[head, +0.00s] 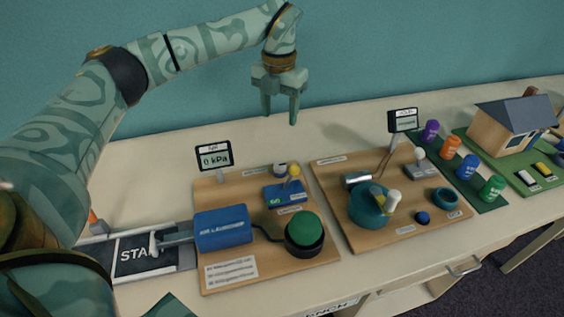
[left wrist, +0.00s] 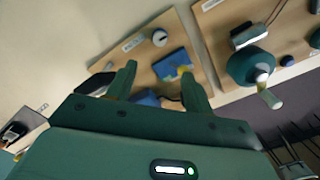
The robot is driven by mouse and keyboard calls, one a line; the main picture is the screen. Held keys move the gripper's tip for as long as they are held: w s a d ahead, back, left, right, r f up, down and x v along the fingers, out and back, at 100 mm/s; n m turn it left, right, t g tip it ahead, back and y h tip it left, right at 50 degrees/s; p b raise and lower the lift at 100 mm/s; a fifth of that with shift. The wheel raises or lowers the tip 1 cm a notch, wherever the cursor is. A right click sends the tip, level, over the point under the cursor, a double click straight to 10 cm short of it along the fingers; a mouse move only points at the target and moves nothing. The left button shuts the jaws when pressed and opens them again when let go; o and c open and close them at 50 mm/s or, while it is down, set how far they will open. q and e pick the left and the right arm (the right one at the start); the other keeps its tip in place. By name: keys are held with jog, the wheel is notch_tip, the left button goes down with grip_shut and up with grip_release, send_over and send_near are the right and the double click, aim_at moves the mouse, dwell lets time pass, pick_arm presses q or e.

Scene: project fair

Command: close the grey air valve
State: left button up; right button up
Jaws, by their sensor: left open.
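A small round grey-white knob, which looks like the air valve (head: 279,169), sits at the back of the left wooden board (head: 235,190), beside a blue box (head: 283,193) with a yellow-tipped lever. It also shows in the left wrist view as a pale cap with a dark mark (left wrist: 159,38). I cannot tell its turn setting. My left gripper (head: 280,116) is open and empty, fingers down, raised well above the board and apart from the knob. In the left wrist view its fingers (left wrist: 160,85) spread below the knob. My right gripper is not in view.
On the left board stand a 0 kPa display (head: 214,157), a blue launcher cylinder (head: 223,228) and a green button (head: 305,229). Coloured cans and a model house (head: 512,125) stand farther right.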

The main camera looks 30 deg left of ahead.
aim_at(280, 165)
pick_arm(q)
notch_tip(280, 165, down, 15)
jog(key=b, duration=0.4)
jog(key=shift+s+f, duration=0.1)
jog(key=shift+f+b, duration=0.3)
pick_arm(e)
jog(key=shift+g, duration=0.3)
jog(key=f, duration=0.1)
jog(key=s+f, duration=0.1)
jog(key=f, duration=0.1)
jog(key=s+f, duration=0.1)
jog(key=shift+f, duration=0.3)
pick_arm(q)
jog(key=c, duration=1)
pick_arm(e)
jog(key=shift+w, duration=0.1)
